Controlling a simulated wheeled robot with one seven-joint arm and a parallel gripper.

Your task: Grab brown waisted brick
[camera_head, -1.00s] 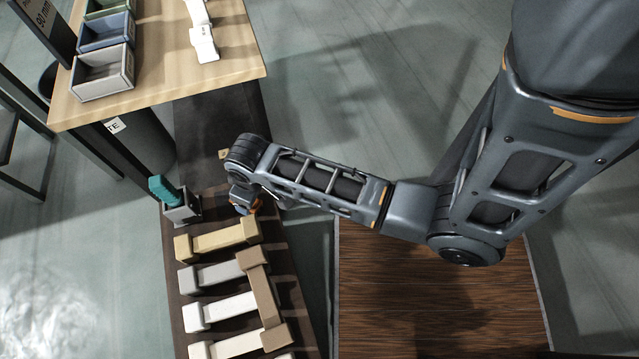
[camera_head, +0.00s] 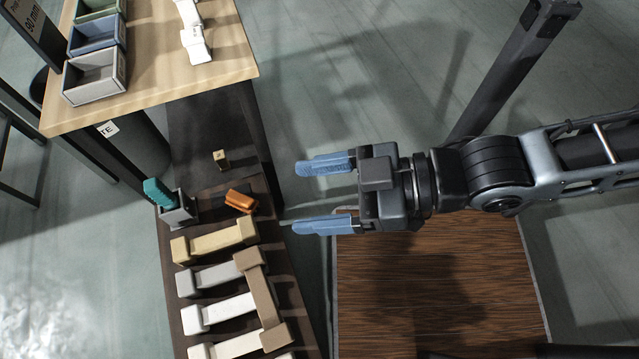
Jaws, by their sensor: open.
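The brown waisted brick (camera_head: 262,297) has thick square ends and a narrower middle. It lies lengthwise along the right side of the dark kiln car deck (camera_head: 300,318), across the right ends of the pale bricks. Its far end touches or rests on the grey brick's end; its near end is by a cream brick. My gripper (camera_head: 325,195) has two blue fingers, spread wide and empty. It points left, beyond the deck's right edge, up and to the right of the brown brick in the picture.
A tan brick (camera_head: 215,241), a grey brick (camera_head: 215,277), a white brick (camera_head: 222,312) and a cream brick (camera_head: 225,347) lie in a row. An orange object (camera_head: 241,201) and a grey holder with a teal brush (camera_head: 178,212) stand behind them. A wooden table (camera_head: 165,75) with bins is at top left.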

